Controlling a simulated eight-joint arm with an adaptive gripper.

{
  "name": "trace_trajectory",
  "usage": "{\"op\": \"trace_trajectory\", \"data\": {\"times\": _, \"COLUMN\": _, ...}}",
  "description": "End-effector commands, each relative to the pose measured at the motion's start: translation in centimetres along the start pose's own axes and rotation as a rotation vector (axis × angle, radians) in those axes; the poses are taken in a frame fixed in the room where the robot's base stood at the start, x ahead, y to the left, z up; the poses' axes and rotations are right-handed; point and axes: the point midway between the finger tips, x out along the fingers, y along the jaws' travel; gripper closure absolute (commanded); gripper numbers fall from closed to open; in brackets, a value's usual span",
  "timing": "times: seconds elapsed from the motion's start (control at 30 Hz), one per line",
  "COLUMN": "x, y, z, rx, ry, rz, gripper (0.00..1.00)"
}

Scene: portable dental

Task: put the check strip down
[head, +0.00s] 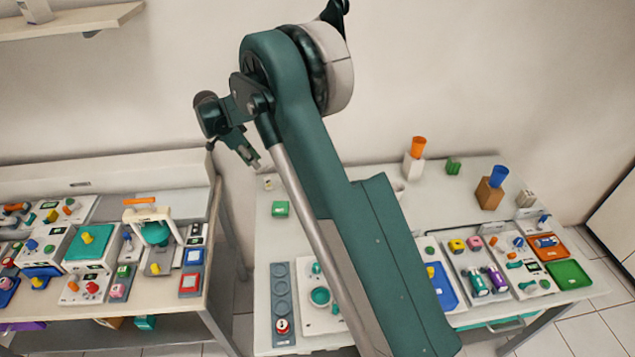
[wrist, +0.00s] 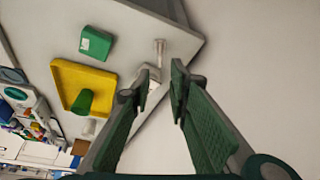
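My gripper (head: 250,157) is raised above the back left corner of the right-hand table in the head view. In the wrist view its two green fingers (wrist: 162,88) stand apart, with a clear gap and nothing visible between the tips. A small thin pale item (wrist: 160,52) is on the table near its corner, beyond the fingertips. A small pale item (head: 268,184) also shows at that corner in the head view. I cannot tell whether either is the check strip, and I see no other thing that is clearly it.
A green block (head: 280,208) sits near the table's left edge; it also shows in the wrist view (wrist: 95,43). A yellow tray (wrist: 62,72) holds a green piece. A grey rack (head: 282,280) stands in front. My arm hides the table's middle. The left workbench (head: 150,300) is crowded.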

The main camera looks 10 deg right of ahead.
Motion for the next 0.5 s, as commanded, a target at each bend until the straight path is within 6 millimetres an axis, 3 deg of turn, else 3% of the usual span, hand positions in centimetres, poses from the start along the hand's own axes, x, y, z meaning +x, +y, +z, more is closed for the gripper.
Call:
{"op": "trace_trajectory", "data": {"times": 0.27, "x": -0.6, "y": 0.5, "z": -0.7, "rx": -0.012, "ry": -0.004, "rz": -0.004, "gripper": 0.82}}
{"op": "trace_trajectory", "data": {"times": 0.5, "x": -2.9, "y": 2.3, "z": -3.5, "rx": -0.061, "ry": -0.021, "rz": -0.023, "gripper": 0.82}}
